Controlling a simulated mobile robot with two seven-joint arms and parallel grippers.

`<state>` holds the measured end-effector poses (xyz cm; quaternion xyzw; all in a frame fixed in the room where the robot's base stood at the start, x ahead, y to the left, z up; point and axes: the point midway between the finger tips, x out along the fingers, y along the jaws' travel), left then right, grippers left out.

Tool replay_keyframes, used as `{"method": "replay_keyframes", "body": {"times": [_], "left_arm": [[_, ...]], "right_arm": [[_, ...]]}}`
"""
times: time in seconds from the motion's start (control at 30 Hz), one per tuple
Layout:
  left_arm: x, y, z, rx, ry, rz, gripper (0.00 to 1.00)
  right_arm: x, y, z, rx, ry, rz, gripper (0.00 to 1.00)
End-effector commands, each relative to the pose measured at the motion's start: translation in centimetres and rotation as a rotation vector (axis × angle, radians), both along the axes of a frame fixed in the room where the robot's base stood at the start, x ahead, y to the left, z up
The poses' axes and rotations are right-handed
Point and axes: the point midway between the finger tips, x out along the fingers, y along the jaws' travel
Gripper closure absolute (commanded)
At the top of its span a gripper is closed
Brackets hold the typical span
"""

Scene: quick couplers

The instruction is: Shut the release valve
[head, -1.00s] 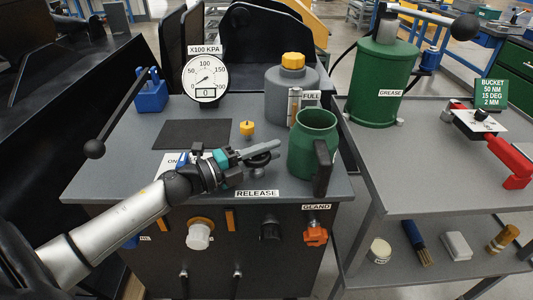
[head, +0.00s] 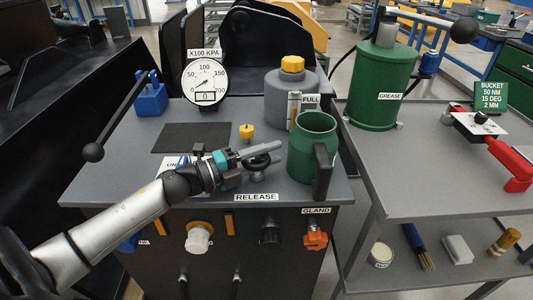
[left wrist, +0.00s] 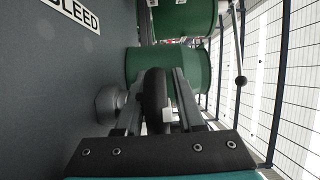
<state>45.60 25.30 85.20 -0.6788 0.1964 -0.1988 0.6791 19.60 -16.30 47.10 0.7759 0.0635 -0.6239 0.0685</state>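The release valve is a black handwheel (head: 258,161) on a short grey stem, just behind the RELEASE label (head: 256,197) on the bench top. My left gripper (head: 262,153) reaches it from the left. In the left wrist view the wheel (left wrist: 155,98) stands edge-on between the two fingers, with a narrow gap showing at the right finger. The gripper looks open around the rim. The wheel's grey stem (left wrist: 108,101) shows left of the fingers. The gripper partly hides the wheel in the head view. My right gripper is not in view.
A green mug (head: 313,150) with a dark handle stands close right of the wheel. A grey jug (head: 290,95), a pressure gauge (head: 205,80) and a yellow knob (head: 247,131) are behind. A green grease canister (head: 380,85) stands on the right cart. A BLEED label (left wrist: 72,12) shows in the wrist view.

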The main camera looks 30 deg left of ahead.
Motion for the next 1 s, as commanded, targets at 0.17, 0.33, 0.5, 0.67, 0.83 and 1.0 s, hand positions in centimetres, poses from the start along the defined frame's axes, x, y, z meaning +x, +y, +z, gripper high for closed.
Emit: {"method": "replay_keyframes", "body": {"times": [0.17, 0.33, 0.5, 0.67, 0.83, 1.0], "left_arm": [[-0.6, 0.3, -0.2, -0.002, 0.005, 0.001, 0.62], [-2.2, 1.3, -0.2, -0.002, 0.007, 0.002, 0.62], [-4.5, 2.8, -0.1, -0.002, 0.007, 0.002, 0.62], [-6.8, 4.3, 0.0, 0.0, 0.005, 0.002, 0.62], [-9.5, 6.0, 0.0, -0.002, 0.005, 0.003, 0.62], [-11.5, 7.3, 0.0, -0.001, 0.003, 0.002, 0.62]], "right_arm": [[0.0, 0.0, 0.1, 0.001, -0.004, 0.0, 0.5], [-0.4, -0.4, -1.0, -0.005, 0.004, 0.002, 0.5], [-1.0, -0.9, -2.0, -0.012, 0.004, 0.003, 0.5], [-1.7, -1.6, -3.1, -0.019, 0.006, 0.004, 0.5], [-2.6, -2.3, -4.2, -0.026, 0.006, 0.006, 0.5], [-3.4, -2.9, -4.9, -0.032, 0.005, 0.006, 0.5]]}}
